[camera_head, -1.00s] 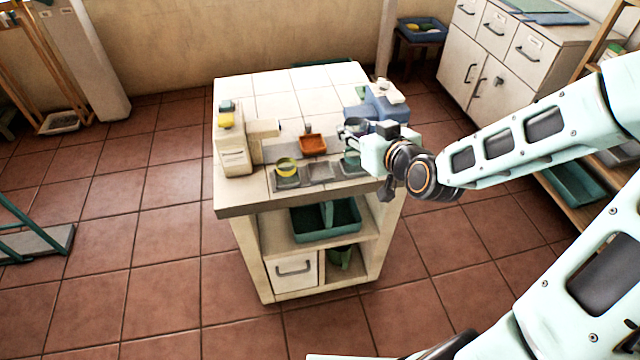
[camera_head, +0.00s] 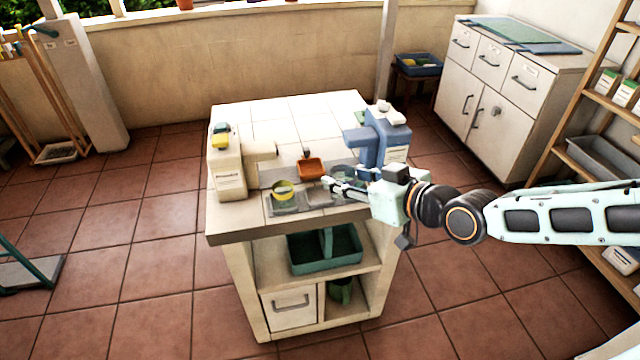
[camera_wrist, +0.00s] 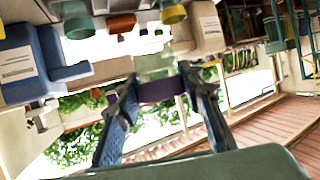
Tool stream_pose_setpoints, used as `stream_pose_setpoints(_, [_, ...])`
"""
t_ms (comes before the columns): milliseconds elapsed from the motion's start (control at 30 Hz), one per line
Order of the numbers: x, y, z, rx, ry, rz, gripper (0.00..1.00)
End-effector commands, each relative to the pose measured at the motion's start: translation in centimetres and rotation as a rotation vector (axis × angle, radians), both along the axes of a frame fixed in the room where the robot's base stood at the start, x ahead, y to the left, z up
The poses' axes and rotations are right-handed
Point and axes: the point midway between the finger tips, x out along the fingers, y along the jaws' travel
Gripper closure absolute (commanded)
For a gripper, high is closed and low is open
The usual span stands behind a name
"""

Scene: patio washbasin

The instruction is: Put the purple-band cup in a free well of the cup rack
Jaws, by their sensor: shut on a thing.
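My gripper (camera_head: 332,184) is shut on the purple-band cup (camera_wrist: 158,90). In the wrist view the purple band lies between my two fingers (camera_wrist: 160,82), and the clear, pale green cup body shows beyond it. In the head view the held cup is hard to make out. My gripper reaches from the right over the counter, above the grey cup rack (camera_head: 307,207). A yellow-band cup (camera_head: 283,188) stands in the rack's left well. A greenish cup (camera_head: 344,172) is at the right end, partly hidden behind my gripper. The middle well appears empty.
An orange dish (camera_head: 311,168) is behind the rack. A cream dispenser (camera_head: 228,172) stands left and a blue dispenser (camera_head: 384,142) stands right, close to my gripper. The rear of the tiled counter (camera_head: 285,112) is clear. A green caddy (camera_head: 325,250) sits on the shelf below.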

Motion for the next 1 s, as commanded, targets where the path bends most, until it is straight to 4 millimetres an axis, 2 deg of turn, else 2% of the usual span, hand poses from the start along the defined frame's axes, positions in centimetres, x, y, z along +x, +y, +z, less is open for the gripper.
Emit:
stream_pose_setpoints(33, [0.2, 0.3, 0.5, 0.000, 0.002, 0.004, 0.89])
stream_pose_setpoints(267, [1.0, 0.5, -0.2, -0.016, -0.001, -0.003, 0.89])
stream_pose_setpoints(333, [2.2, 1.0, -1.6, -0.015, -0.004, -0.003, 0.89])
stream_pose_setpoints(667, [7.2, 3.5, -4.1, -0.013, -0.004, -0.004, 0.89])
stream_pose_setpoints(700, [7.7, 3.8, -4.8, -0.012, -0.002, -0.003, 0.89])
stream_pose_setpoints(800, [8.9, 4.4, -6.5, -0.013, -0.001, -0.004, 0.89])
stream_pose_setpoints(1000, [10.6, 5.1, -8.5, -0.012, -0.002, -0.006, 0.89])
